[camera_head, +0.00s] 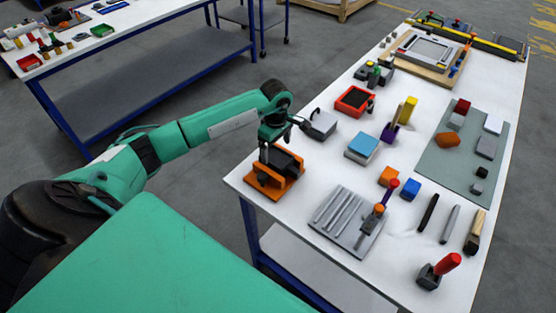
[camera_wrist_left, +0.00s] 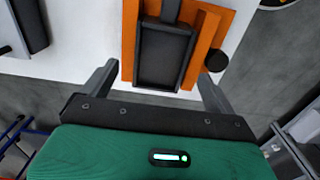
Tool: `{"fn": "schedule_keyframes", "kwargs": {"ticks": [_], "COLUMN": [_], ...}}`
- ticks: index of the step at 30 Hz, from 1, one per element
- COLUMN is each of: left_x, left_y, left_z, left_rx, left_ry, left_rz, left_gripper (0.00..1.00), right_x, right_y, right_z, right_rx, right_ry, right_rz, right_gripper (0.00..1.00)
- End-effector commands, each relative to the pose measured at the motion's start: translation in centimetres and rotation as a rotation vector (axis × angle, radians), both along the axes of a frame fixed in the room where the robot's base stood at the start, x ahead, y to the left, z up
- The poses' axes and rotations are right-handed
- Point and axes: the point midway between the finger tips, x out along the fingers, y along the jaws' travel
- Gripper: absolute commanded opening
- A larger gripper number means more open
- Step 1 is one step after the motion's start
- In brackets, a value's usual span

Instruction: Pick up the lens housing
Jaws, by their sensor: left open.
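A black rectangular housing with a recessed face, which looks like the lens housing (camera_head: 285,160), sits in an orange fixture (camera_head: 264,188) at the near left corner of the white table. In the left wrist view, the black housing (camera_wrist_left: 163,58) lies between the raised sides of the orange fixture (camera_wrist_left: 206,40). My left gripper (camera_head: 272,154) is over the fixture, pointing down. In the left wrist view its two fingers are spread apart, one on each side of the housing, with nothing held. Whether they touch anything is unclear. My right gripper is not in view.
A grey box (camera_head: 320,124) stands just behind the fixture. A red-framed tray (camera_head: 354,101) and a blue-topped block (camera_head: 362,147) are farther back. The table edge is close to the fixture.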

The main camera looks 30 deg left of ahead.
Motion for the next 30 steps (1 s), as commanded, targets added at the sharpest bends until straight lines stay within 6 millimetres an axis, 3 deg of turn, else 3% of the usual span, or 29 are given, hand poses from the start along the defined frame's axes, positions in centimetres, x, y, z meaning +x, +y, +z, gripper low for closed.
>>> {"fn": "schedule_keyframes", "kwargs": {"ticks": [1, 6, 14, 17, 25, 30], "left_x": [-0.1, -0.1, 0.0, 0.0, 0.0, 0.0], "left_y": [-0.2, -0.1, -0.1, -0.1, -0.1, -0.1], "left_z": [-0.2, -2.3, -2.9, -2.8, -2.8, -2.8], "left_rx": [-0.002, -0.001, 0.0, 0.0, 0.0, 0.0], "left_ry": [0.004, 0.001, -0.001, -0.001, -0.001, -0.002], "left_rz": [0.001, 0.001, 0.0, 0.0, 0.0, 0.0], "left_gripper": [0.91, 0.91, 0.91, 0.75, 0.22, 0.2], "right_x": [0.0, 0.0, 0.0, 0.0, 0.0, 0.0], "right_y": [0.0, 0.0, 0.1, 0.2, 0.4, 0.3], "right_z": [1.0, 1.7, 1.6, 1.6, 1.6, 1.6], "right_rx": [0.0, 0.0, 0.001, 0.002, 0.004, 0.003], "right_ry": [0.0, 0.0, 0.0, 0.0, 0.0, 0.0], "right_rz": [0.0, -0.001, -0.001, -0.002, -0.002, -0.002], "right_gripper": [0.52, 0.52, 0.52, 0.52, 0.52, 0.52]}}
